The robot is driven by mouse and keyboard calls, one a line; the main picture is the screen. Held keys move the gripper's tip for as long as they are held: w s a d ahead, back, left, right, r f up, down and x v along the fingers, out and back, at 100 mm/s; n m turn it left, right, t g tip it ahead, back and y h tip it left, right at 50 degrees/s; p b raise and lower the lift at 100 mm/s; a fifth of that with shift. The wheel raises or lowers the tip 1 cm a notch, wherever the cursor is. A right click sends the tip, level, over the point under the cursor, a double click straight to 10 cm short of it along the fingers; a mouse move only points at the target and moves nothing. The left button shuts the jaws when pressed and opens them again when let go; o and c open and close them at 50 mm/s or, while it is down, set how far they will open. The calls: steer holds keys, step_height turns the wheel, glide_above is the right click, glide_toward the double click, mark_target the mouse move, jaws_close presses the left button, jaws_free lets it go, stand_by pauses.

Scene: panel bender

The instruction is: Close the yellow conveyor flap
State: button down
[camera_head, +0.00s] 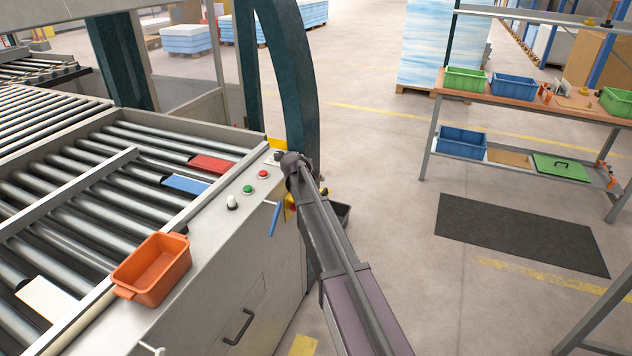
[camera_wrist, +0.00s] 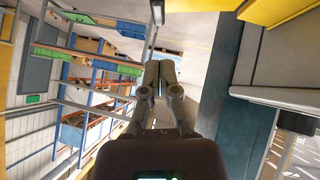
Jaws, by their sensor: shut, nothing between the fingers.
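A yellow part (camera_wrist: 278,9), which looks like the conveyor flap, shows at the top right of the wrist view, cut off by the frame edge. I cannot tell from these views how far the flap is open. My gripper (camera_wrist: 158,64) is shut and empty in the wrist view, pointing up the picture. It is left of the yellow part and apart from it. In the head view my arm hides the gripper's fingers.
The roller conveyor (camera_head: 95,190) fills the left, with an orange bin (camera_head: 152,270) on its edge. Push buttons (camera_head: 248,189) and a blue handle (camera_head: 273,218) sit beside my arm. A dark teal post (camera_head: 292,75) stands behind. Open floor lies right, before a workbench (camera_head: 530,95).

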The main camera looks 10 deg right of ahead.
mark_target(324, 189)
steer(key=shift+s+d+f+b, duration=0.2)
steer(key=shift+f+b, duration=0.45)
steer(key=shift+f, duration=0.2)
steer(key=shift+s+d+f+b, duration=0.15)
steer(key=shift+f+b, duration=0.5)
steer(key=shift+f, duration=0.15)
steer(key=shift+a, duration=0.2)
steer(key=shift+f, duration=0.1)
